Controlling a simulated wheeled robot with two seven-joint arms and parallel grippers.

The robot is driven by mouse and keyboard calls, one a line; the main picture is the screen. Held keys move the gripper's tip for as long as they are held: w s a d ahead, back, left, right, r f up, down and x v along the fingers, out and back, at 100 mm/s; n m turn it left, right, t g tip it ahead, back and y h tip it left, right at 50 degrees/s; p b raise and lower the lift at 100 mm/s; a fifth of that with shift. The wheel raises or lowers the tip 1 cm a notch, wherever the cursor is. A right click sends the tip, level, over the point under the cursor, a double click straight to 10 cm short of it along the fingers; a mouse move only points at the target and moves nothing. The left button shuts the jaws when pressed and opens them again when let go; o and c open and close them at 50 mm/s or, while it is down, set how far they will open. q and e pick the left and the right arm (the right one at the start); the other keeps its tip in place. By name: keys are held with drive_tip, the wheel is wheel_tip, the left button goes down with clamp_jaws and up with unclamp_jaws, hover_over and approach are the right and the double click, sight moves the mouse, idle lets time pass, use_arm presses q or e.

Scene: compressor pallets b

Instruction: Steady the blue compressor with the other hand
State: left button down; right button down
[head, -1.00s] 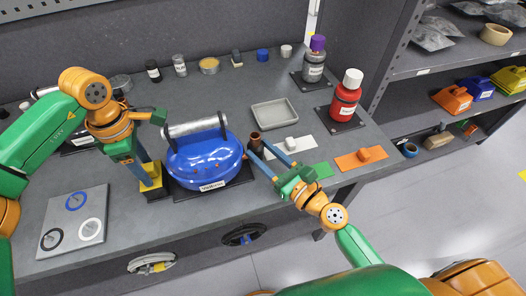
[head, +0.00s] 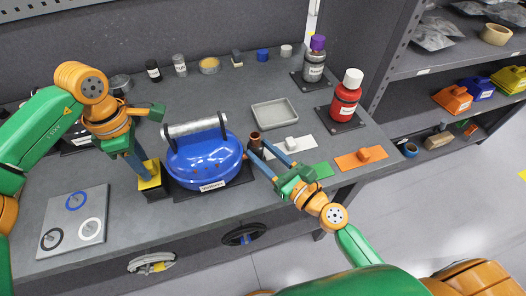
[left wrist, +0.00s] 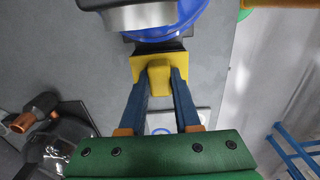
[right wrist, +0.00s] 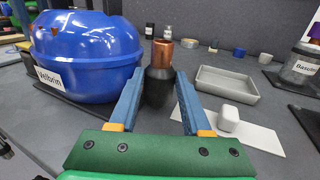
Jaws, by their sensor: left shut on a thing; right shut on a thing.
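The blue compressor (head: 205,162), with a silver cylinder and black handle on top, sits upright on a dark base on the grey bench. It also shows in the right wrist view (right wrist: 85,55). My left gripper (head: 146,172) is shut on a yellow block (left wrist: 158,72) on a black base at the compressor's left side. My right gripper (head: 256,149) is shut on a black piece with a copper top (right wrist: 162,53), just right of the compressor. Neither gripper's fingers visibly touch the blue body.
A grey tray (head: 275,115), a white plate with a knob (head: 291,144) and an orange plate (head: 361,159) lie to the right. Red (head: 346,97) and grey (head: 314,62) bottles stand behind. A panel with rings (head: 73,222) lies at left. The bench front is mostly clear.

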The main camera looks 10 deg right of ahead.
use_arm(q)
drive_tip(key=shift+r, duration=0.2)
use_arm(e)
drive_tip(key=shift+f, duration=0.25)
use_arm(q)
drive_tip(key=shift+r, duration=1.85)
use_arm(e)
drive_tip(key=shift+r, duration=0.1)
drive_tip(key=shift+c, duration=1.4)
unclamp_jaws()
use_arm(q)
drive_tip(key=a+r, duration=0.4)
drive_tip(key=a, duration=0.4)
use_arm(e)
drive_tip(key=shift+d, duration=0.1)
use_arm(q)
drive_tip(key=shift+w, duration=0.1)
use_arm(e)
drive_tip(key=shift+r, duration=0.1)
